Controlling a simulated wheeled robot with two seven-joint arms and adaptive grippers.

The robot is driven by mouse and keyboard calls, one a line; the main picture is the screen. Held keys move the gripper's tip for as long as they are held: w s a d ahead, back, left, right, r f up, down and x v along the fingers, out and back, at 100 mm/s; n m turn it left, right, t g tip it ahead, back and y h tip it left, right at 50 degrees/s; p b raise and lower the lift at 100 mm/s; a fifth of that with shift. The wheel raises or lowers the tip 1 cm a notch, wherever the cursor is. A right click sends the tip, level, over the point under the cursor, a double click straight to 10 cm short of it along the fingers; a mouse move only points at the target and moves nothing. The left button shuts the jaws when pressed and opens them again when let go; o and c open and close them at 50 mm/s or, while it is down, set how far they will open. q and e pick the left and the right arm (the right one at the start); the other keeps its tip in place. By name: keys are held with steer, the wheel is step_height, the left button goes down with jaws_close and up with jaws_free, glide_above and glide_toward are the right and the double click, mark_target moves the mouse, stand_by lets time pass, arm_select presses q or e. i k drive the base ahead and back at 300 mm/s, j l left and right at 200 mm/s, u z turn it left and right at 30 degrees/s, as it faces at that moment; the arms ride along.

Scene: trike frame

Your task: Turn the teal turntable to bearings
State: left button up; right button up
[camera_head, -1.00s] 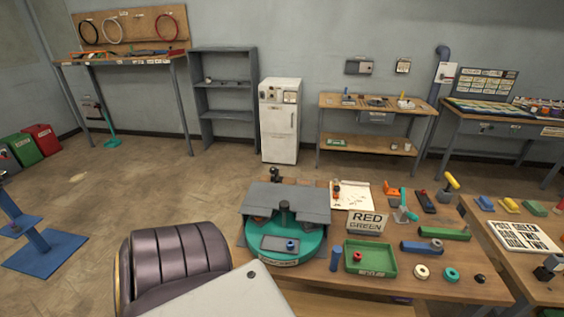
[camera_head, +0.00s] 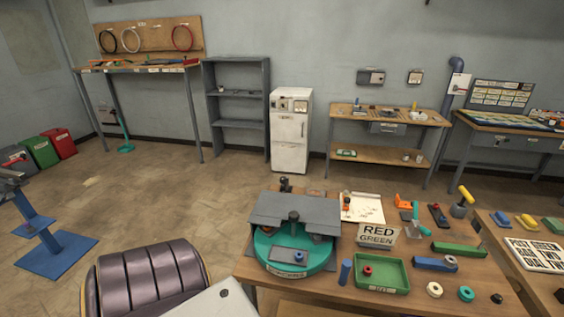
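The teal turntable (camera_head: 262,262) stands at the left end of the wooden workbench. A grey slotted cover (camera_head: 275,207) sits over its back half, hiding that part. A dark post rises at its middle. A grey tray with a small blue ring (camera_head: 300,257) faces the front. A white label (camera_head: 287,274) is on the front rim; its lettering is too small to read surely. Neither of my grippers is in view, and nothing is seen touching the turntable.
Right of the turntable are a blue cylinder (camera_head: 345,272), a green tray (camera_head: 381,288) holding a red ring, and a "RED GREEN" sign (camera_head: 377,236). A dark padded seat (camera_head: 150,278) is at front left. Open floor (camera_head: 170,200) lies behind it.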

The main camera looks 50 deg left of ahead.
mark_target(276, 249)
steer(key=u, duration=1.6)
